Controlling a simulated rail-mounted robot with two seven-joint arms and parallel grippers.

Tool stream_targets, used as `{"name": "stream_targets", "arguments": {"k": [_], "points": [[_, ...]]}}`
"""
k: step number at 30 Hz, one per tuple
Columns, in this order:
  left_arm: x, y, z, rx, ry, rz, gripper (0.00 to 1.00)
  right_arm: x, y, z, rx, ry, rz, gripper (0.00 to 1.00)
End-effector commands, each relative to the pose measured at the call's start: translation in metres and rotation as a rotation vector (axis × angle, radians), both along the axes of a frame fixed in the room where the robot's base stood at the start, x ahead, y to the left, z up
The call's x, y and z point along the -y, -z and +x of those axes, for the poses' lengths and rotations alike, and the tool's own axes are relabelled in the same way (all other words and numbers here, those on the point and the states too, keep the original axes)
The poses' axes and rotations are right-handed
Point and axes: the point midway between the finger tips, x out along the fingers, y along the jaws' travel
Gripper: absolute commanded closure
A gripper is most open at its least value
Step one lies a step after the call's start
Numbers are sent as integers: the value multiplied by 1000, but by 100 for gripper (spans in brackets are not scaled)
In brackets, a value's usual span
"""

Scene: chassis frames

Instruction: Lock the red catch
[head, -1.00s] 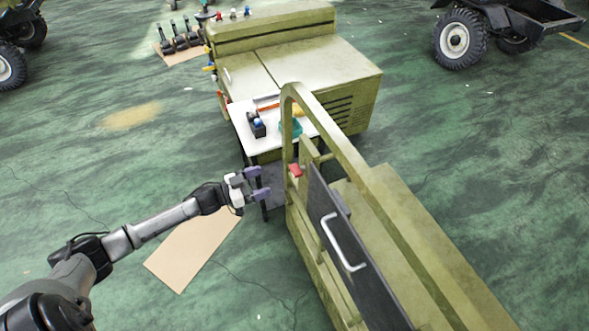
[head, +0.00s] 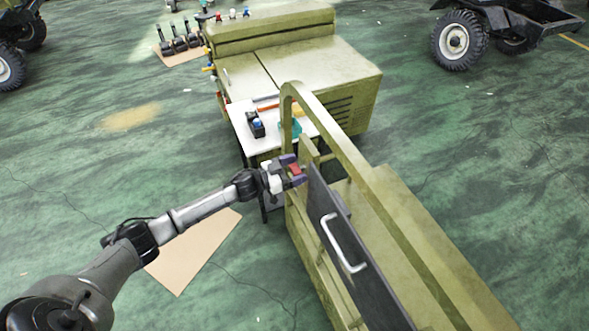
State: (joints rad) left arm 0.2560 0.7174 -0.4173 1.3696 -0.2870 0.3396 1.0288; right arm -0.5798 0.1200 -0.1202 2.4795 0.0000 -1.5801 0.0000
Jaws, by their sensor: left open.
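The red catch (head: 296,170) is a small red piece on the upper edge of the olive chassis frame (head: 373,195), just left of a dark panel (head: 350,245) with a pale handle (head: 343,246). My left gripper (head: 298,171) is open at the catch. Its two purple-grey fingers lie on the far and near sides of the red piece, which shows between them. I cannot tell whether the fingers touch it. My right gripper is not in view.
A white table (head: 239,119) with small tools stands behind the catch, before a large olive cabinet (head: 320,64). A flat cardboard sheet (head: 190,255) lies on the green floor below my left arm. The floor at left is mostly clear.

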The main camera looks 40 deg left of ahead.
Motion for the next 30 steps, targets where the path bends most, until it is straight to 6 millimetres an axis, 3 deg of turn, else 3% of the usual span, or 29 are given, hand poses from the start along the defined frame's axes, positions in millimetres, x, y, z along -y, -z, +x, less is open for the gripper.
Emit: {"name": "stream_targets", "arguments": {"k": [7,23,30], "points": [[0,0,0,0,0,0,21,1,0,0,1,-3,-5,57],[0,0,0,0,0,0,70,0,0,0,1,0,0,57],[0,0,0,13,0,25,70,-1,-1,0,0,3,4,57]]}}
